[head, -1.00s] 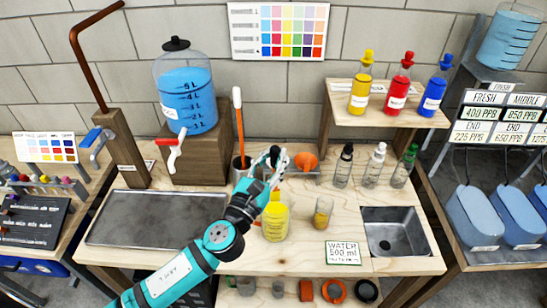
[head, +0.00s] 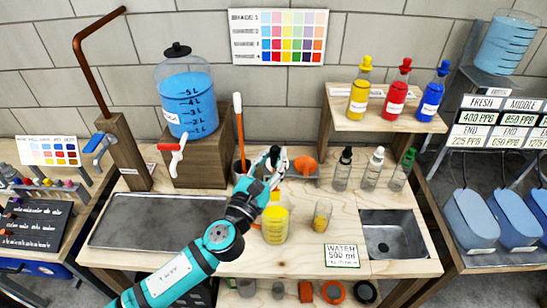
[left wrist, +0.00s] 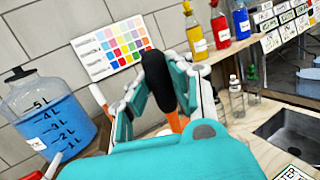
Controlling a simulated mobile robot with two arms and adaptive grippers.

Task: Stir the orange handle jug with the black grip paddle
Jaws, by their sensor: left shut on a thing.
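My left gripper (head: 275,160) is shut on the black grip (left wrist: 152,66) of a paddle, which stands up between the fingers in the left wrist view. An orange part (left wrist: 175,121) shows just below the grip there. In the head view the gripper is above and behind a clear jug (head: 274,226) with yellow liquid. My arm covers much of the paddle, so I cannot tell whether its lower end is in the jug. No orange handle shows clearly on this jug. My right gripper is not in view.
A white-grip paddle (head: 239,130) stands in a dark cup beside my gripper. An orange funnel (head: 305,166), a small beaker (head: 322,215) and several bottles are to the right. A blue dispenser (head: 187,100) stands behind left. The metal tray (head: 155,221) is clear.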

